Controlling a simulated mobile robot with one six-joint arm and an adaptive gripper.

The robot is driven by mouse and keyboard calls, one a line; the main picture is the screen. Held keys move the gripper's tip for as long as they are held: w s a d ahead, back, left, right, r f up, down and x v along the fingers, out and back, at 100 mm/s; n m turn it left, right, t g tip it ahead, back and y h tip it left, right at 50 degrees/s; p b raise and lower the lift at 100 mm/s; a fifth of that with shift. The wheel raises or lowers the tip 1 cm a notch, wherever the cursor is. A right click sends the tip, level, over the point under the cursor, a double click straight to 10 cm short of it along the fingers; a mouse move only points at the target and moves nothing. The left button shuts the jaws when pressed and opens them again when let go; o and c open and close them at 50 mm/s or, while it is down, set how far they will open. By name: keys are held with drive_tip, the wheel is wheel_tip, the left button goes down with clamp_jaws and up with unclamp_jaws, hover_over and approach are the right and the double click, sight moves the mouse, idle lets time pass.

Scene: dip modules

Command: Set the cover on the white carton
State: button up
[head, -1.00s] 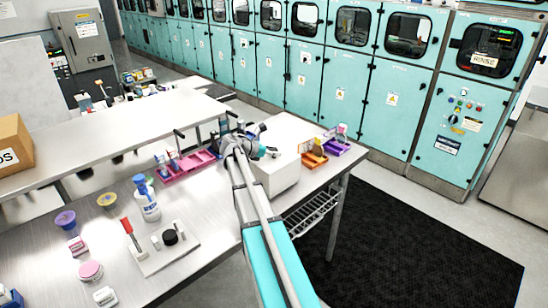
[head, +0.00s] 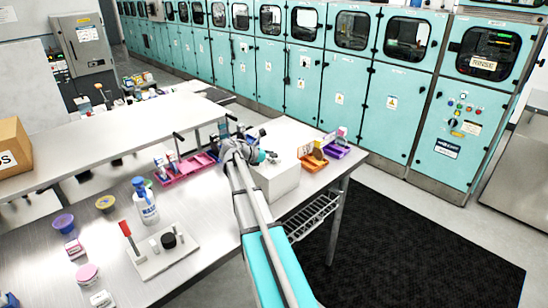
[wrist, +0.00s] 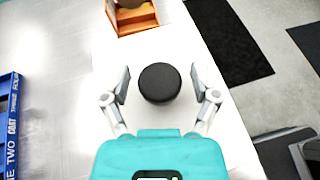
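The white carton (head: 282,182) stands near the right end of the steel table in the head view. My gripper (wrist: 159,85) is above it, and my arm hides part of its left side. In the wrist view a black round knob (wrist: 159,83) lies between my two fingertips, with a gap on each side. The fingers are open and do not touch it. A broad white surface (wrist: 150,45) shows below the knob, which looks like the cover's top. I cannot tell where the cover ends or whether it rests squarely on the carton.
An orange bin (head: 314,162) and a purple bin (head: 336,151) stand right of the carton. A pink tray (head: 187,172) is on its left. A white board (head: 150,262) with a red-handled tool and a black disc, and a bottle (head: 145,207), stand further left.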

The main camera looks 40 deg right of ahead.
drive_tip(key=shift+r, duration=0.2)
idle(0.3)
drive_tip(key=shift+r+p, duration=0.2)
drive_tip(key=shift+p, duration=0.15)
drive_tip(key=p+v, duration=0.4)
drive_tip(key=v, duration=0.8)
drive_tip(key=s+a+f+m+t+y, duration=0.1)
drive_tip(key=s+a+f+m+y, duration=0.2)
drive_tip(key=a, duration=0.8)
drive_tip(key=s+a+f+m+y, duration=0.4)
drive_tip(key=s+a+m+y, duration=0.2)
drive_tip(key=s+a, duration=0.3)
drive_tip(key=s+a+f+m+t+y, duration=0.1)
drive_tip(key=s+a+f+m+y, duration=0.3)
drive_tip(key=a, duration=0.8)
drive_tip(key=shift+s+a+f+m+t, duration=0.15)
drive_tip(key=shift+s+m, duration=0.55)
drive_tip(key=shift+s, duration=0.05)
drive_tip(key=shift+s+a+f+m+t, duration=0.1)
drive_tip(key=shift+s+a+m+t, duration=0.05)
drive_tip(key=shift+s+m, duration=0.6)
